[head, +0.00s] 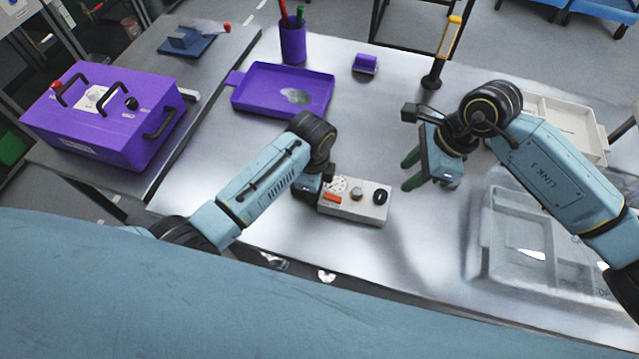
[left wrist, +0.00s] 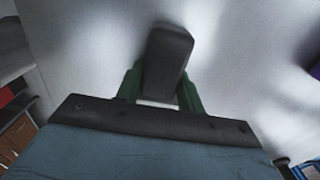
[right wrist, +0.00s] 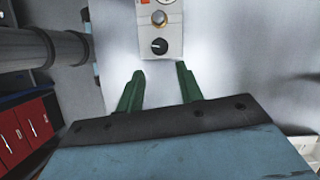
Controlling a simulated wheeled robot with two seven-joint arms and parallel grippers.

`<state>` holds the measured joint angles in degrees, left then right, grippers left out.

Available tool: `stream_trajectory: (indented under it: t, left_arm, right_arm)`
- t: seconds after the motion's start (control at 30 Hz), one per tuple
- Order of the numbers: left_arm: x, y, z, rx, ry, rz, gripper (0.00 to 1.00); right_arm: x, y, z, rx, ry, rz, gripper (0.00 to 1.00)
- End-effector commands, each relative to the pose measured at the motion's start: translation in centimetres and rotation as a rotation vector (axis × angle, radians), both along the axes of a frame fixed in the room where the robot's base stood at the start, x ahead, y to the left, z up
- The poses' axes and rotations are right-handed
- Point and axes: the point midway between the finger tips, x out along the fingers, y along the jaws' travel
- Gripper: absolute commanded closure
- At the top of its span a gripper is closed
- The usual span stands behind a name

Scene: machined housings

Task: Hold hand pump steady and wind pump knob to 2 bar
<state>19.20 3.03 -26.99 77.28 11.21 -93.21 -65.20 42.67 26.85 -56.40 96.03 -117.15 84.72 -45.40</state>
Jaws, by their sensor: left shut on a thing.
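The hand pump (head: 350,211) is a pale grey box lying on the metal table, with a white dial, an orange label, a silver button or knob (head: 357,193) and a black knob (head: 380,197) on top. My left gripper is at the pump's left end, mostly hidden by its wrist in the head view. In the left wrist view its green fingers (left wrist: 162,82) are shut on a dark block at that end. My right gripper (head: 408,172) is open and empty, to the right of the pump. The right wrist view shows the black knob (right wrist: 159,46) ahead, beyond the fingertips.
A purple tray (head: 262,109) and a purple pen cup (head: 293,45) stand behind the pump. A clear compartment tray (head: 500,262) is at right, a cream tray (head: 590,135) behind it. A purple case (head: 110,125) is at left. Table around the pump is bare.

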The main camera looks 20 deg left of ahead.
Motion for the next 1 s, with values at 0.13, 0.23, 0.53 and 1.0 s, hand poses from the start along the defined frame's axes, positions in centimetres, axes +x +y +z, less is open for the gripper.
stream_trajectory:
  t: [0.13,0.23,0.53,1.0]
  left_arm:
    - [0.0,0.0,0.0,0.001,0.0,0.0,0.97]
    - [0.0,0.0,0.0,0.001,0.0,0.0,0.97]
    - [0.0,0.0,0.0,0.0,-0.001,0.0,0.97]
    - [0.0,0.0,0.0,0.0,-0.001,0.0,0.97]
  right_arm:
    - [0.0,0.0,0.0,0.0,0.0,0.0,0.62]
    - [0.0,0.2,0.1,-0.004,-0.007,0.023,0.5]
    - [-0.4,3.5,1.8,-0.144,-0.139,0.537,0.5]
    - [-0.4,4.1,1.1,-0.305,-0.2,0.977,0.5]
